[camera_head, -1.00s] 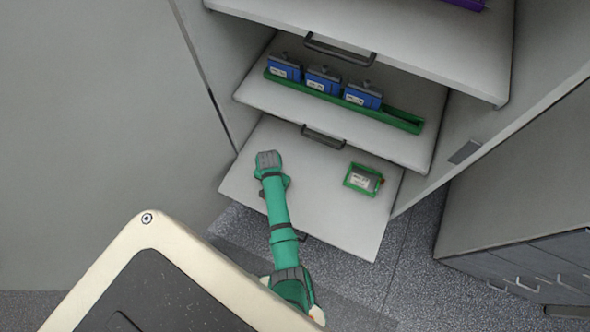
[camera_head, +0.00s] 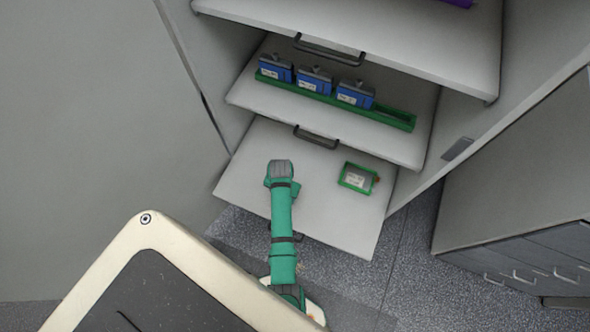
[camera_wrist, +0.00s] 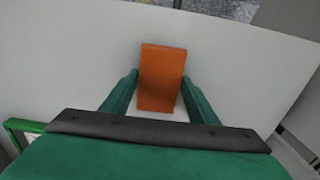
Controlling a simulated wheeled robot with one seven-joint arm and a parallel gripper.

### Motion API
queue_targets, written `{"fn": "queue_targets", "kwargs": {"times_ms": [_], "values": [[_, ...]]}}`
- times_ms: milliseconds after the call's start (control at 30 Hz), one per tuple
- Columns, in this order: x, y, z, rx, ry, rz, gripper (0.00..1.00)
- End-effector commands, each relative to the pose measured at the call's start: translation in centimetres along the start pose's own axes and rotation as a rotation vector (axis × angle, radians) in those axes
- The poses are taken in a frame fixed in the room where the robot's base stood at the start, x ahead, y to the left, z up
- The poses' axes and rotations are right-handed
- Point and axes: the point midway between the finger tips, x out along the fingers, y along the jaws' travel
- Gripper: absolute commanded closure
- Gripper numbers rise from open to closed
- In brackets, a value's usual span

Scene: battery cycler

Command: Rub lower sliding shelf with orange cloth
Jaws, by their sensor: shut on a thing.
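The lower sliding shelf (camera_head: 340,225) is a pale grey board pulled out at the bottom of the cabinet. It also fills most of the wrist view (camera_wrist: 60,70). The orange cloth (camera_wrist: 162,78) shows as a folded block in the wrist view, between the two green fingers of my gripper (camera_wrist: 160,95). My gripper is shut on it, over the shelf surface; I cannot tell whether the cloth touches the shelf. In the head view my green arm reaches over the left half of the shelf and hides the cloth and fingers.
A green tray (camera_head: 358,178) with a grey item sits on the shelf's right part; its edge shows at lower left in the wrist view (camera_wrist: 22,126). Above, the middle shelf (camera_head: 250,98) holds blue batteries (camera_head: 314,80) in a green rack (camera_head: 395,118). Grey drawers (camera_head: 530,262) stand right.

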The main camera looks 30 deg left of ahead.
Motion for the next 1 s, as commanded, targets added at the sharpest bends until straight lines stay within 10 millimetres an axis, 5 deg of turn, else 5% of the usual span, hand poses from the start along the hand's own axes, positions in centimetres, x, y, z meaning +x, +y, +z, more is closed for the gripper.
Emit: {"fn": "queue_targets", "kwargs": {"times_ms": [367,500,1000], "values": [[0.0,2.8,0.8,-0.011,-0.002,0.001,0.67],[-2.4,2.7,0.6,-0.013,0.004,-0.001,0.67],[-6.7,2.8,0.6,-0.011,0.001,0.000,0.67]]}}
